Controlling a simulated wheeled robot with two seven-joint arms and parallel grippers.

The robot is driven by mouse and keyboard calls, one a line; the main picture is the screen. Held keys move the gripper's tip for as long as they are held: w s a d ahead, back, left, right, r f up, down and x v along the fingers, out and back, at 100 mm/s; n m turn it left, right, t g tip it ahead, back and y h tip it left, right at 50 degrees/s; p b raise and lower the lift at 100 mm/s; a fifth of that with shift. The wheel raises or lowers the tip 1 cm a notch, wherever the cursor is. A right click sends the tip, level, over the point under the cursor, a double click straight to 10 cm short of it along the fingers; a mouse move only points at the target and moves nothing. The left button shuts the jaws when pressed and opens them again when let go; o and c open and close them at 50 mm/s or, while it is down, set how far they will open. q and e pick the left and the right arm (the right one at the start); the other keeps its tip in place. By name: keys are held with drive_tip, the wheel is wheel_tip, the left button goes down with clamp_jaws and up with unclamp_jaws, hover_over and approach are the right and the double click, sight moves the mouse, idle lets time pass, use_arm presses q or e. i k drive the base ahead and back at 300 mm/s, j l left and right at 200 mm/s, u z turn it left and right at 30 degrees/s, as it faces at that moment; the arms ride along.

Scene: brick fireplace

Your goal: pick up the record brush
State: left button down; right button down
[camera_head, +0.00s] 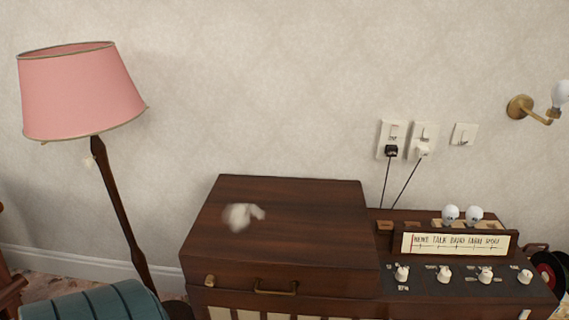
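I cannot make out a record brush for certain. A small whitish, blurred object (242,215) shows over the top of the dark wooden cabinet (315,200). I cannot tell what it is, or whether it touches the lid. The cabinet's lid is shut and has a brass handle at its front edge. Neither of my grippers is in view.
A radio panel (450,284) with white knobs and two small bulbs adjoins the cabinet on the right. Dark records (548,272) stand at the far right. A pink-shaded floor lamp (80,92) and a teal striped seat (95,303) are on the left.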

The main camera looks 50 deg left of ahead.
sight(529, 250)
drive_tip(key=u, duration=1.25)
drive_tip(key=z, duration=1.4)
drive_tip(key=u, duration=0.4)
drive_tip(key=i+l+u, duration=0.15)
drive_tip(key=u, duration=0.2)
drive_tip(key=i+l+u, duration=0.1)
drive_tip(key=l+u, duration=0.65)
drive_tip(key=i+l+u, duration=0.1)
drive_tip(key=l+u, duration=0.15)
drive_tip(key=l, duration=0.75)
drive_tip(key=l+u, duration=0.3)
drive_tip(key=l, duration=1.6)
drive_tip(key=k+l, duration=0.15)
drive_tip(key=l, duration=0.7)
